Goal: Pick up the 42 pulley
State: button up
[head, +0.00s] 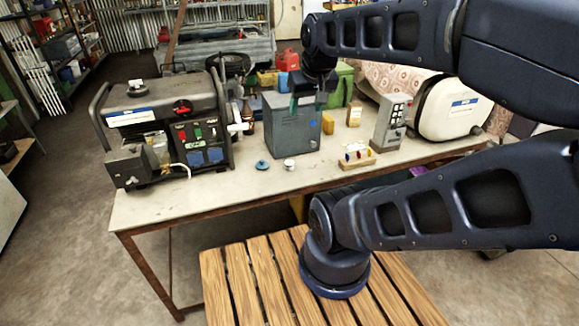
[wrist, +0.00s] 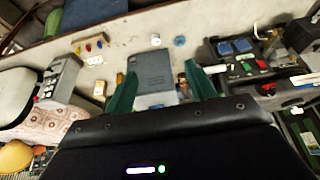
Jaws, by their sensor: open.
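Two small round parts lie on the bench front, left of centre in the head view: a blue disc with a raised middle (head: 262,165) and a white short cylinder (head: 290,164). No number is readable, so I cannot tell which is the 42 pulley. In the wrist view the blue disc (wrist: 180,41) and the white part (wrist: 155,39) sit beyond the grey box. My gripper (head: 307,101) is open and empty, with green fingers, over or near the grey metal box (head: 292,128). The wrist view shows both fingers apart (wrist: 160,72), framing that box.
A generator (head: 165,115) stands on the bench (head: 220,190) at left. At right are a peg rack (head: 357,160), a grey control box (head: 390,122) and a white tank (head: 452,108). The bench's front left is clear.

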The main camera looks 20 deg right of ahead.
jog(key=shift+o, duration=0.9)
